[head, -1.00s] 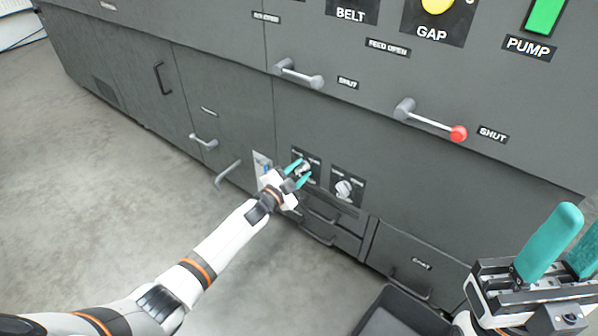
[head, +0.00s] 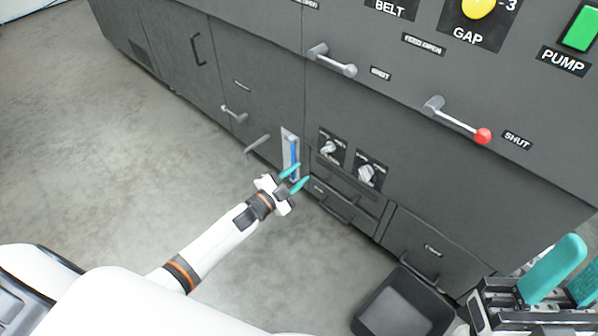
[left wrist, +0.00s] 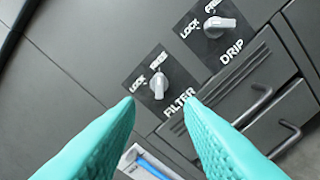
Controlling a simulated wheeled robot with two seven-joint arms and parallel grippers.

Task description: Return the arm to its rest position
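My left gripper (head: 294,180) is open and empty, with teal fingers. It is in front of the grey machine's lower panel, apart from the knobs. In the left wrist view its two fingers (left wrist: 160,112) are spread, with the FILTER knob (left wrist: 159,85) seen beyond the gap between them. The FILTER knob also shows in the head view (head: 329,148), left of the DRIP knob (head: 367,174). The DRIP knob is at the top of the left wrist view (left wrist: 218,26). My right gripper (head: 565,278) is at the lower right, with its teal fingers apart and nothing visible between them.
A grey machine (head: 270,60) fills the back. A lever with a red ball (head: 482,136) and grey handles (head: 332,62) stick out from it. A blue-striped gauge (head: 294,152) is just above my left gripper. A dark bin (head: 362,318) stands on the floor. Open floor lies left.

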